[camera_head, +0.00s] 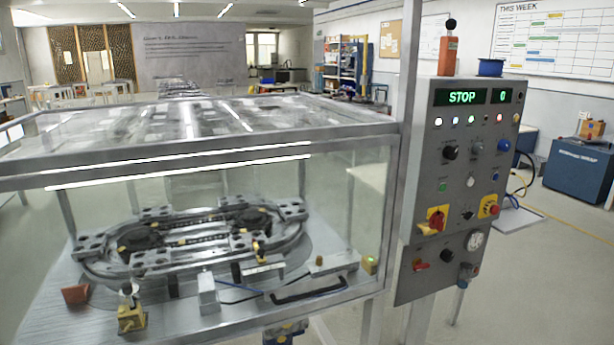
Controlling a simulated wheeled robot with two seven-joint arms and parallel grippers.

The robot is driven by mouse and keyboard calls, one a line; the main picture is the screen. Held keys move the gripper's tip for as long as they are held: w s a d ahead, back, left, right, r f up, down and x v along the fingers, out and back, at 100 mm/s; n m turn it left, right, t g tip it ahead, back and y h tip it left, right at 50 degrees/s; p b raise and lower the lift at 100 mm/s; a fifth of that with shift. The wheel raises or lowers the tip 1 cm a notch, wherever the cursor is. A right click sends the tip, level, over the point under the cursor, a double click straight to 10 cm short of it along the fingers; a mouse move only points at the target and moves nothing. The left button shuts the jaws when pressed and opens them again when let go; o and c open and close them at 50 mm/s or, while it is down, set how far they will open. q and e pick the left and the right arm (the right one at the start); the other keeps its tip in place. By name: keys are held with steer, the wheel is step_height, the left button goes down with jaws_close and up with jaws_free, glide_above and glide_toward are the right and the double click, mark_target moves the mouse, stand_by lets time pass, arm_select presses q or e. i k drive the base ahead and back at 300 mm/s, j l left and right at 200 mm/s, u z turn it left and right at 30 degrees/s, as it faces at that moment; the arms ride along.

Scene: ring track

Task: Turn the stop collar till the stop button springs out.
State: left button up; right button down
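The grey control panel (459,165) stands right of the glass-covered ring track, tilted slightly in the picture. On its lower right is a yellow plate with a red round control (491,206), which looks like the stop button. Its collar is too small to make out, and I cannot tell whether the button is in or out. On the lower left is another yellow plate with a red handle-like switch (436,219). The green display (462,97) reads STOP, with 0 beside it. Neither of my grippers is in view.
The glass enclosure (215,150) over the ring track (190,240) fills the left and middle. The panel also carries several knobs, lamps, a gauge (475,240) and a red lever (420,266). A blue cabinet (578,172) stands far right. The floor right of the panel is mostly free.

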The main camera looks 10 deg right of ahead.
mark_target(486, 207)
steer(key=z, duration=1.25)
steer(key=i+l+u, duration=0.1)
steer(key=u, duration=0.25)
steer(key=i+l+u, duration=0.1)
steer(key=u, duration=0.25)
steer(key=l+u, duration=0.15)
steer(key=u, duration=0.15)
steer(key=i+l+u, duration=0.2)
steer(key=l, duration=0.35)
steer(key=i+l+u, duration=0.1)
steer(key=l+u, duration=0.15)
steer(key=l, duration=0.3)
steer(key=i+l+u, duration=0.2)
steer(key=l, duration=0.35)
steer(key=l+u, duration=0.2)
steer(key=l, duration=3.55)
